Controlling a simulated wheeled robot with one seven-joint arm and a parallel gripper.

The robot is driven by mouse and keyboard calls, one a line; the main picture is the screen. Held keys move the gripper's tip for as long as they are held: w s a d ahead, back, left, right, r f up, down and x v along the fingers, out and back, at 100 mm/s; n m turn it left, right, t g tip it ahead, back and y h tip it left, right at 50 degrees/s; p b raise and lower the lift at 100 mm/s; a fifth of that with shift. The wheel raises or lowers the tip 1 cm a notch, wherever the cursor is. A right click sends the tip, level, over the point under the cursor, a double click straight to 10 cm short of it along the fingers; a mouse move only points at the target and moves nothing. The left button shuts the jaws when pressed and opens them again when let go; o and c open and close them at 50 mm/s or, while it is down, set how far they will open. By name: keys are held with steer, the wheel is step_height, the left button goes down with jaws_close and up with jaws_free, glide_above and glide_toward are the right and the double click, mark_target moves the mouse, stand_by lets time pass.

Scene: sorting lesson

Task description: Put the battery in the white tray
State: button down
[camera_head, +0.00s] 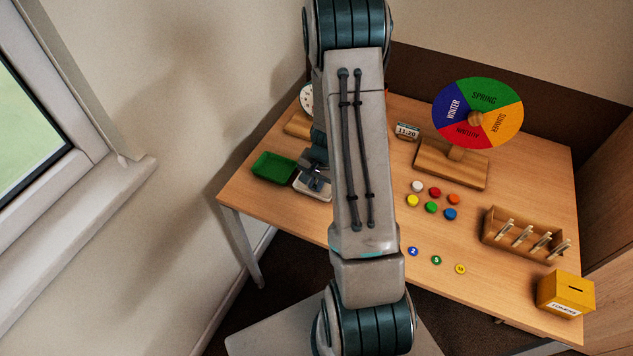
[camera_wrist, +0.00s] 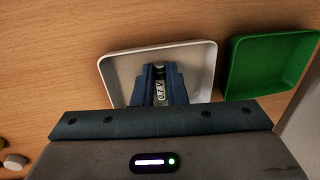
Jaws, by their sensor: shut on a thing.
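The white tray (camera_wrist: 205,57) is on the table, and in the wrist view my gripper (camera_wrist: 159,72) is over it. My gripper's blue fingers are shut on the battery (camera_wrist: 159,92), a small grey piece with dark lettering between them. I cannot tell whether the battery touches the tray floor. In the head view the white tray (camera_head: 312,193) is partly hidden by my gripper (camera_head: 316,184) and arm. The battery is too small to make out there.
A green tray (camera_wrist: 270,65) stands right beside the white tray; it also shows in the head view (camera_head: 274,167). Coloured round pieces (camera_head: 431,207), a season wheel (camera_head: 478,112), a wooden rack (camera_head: 520,238) and a yellow box (camera_head: 565,292) stand farther right. A dial clock (camera_head: 306,99) is behind.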

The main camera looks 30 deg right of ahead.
steer(key=c, duration=1.5)
jaws_free()
steer(key=shift+o, duration=0.2)
step_height(320, 180, up, 12)
steer(key=s+d+p, duration=0.1)
steer(key=s+a+r+n, duration=0.65)
steer(key=a+r, duration=0.35)
steer(key=r, duration=0.2)
steer(key=s+a+r+n, duration=0.2)
steer(key=s, duration=0.3)
steer(key=s+a+r+n+t+h, duration=0.1)
steer(key=s+a+r+n, duration=0.1)
steer(key=s, duration=0.3)
steer(key=shift+s+r+t, duration=0.15)
steer(key=shift+r+t, duration=0.15)
steer(key=shift+r, duration=0.45)
